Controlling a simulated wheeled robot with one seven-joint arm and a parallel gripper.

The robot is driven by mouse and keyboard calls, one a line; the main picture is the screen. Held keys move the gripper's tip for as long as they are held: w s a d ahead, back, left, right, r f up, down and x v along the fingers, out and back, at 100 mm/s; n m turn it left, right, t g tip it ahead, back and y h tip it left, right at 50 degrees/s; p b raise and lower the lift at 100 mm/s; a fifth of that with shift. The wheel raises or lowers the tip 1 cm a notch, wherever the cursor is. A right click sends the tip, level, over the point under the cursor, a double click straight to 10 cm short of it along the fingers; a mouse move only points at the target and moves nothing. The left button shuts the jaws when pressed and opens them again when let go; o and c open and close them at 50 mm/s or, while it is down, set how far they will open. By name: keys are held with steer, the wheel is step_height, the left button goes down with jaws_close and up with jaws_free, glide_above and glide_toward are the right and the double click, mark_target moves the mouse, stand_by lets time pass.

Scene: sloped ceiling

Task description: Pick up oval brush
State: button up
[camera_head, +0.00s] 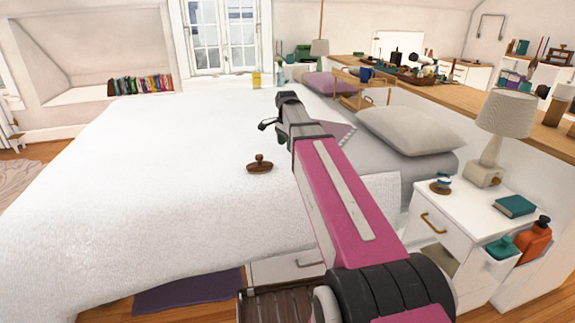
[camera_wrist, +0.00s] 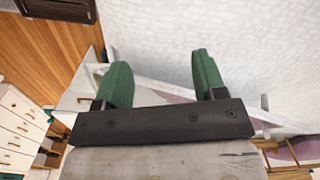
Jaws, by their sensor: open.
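The oval brush (camera_head: 260,164) is a brown, flat oval piece with a knob-like handle on top. It rests on the white bedspread (camera_head: 150,170), left of my pink arm in the head view. My gripper (camera_wrist: 162,78) shows two green fingers set wide apart with nothing between them in the wrist view. In the head view the end of my arm is above the bed, farther back than the brush, and its fingers cannot be made out clearly. The brush does not show in the wrist view.
The bedspread around the brush is clear. Pillows (camera_head: 410,130) lie to the right of my arm. Several books (camera_head: 140,85) line the back left.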

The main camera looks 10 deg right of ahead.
steer(key=f, duration=0.5)
steer(key=shift+s+d, duration=0.2)
jaws_close()
jaws_free()
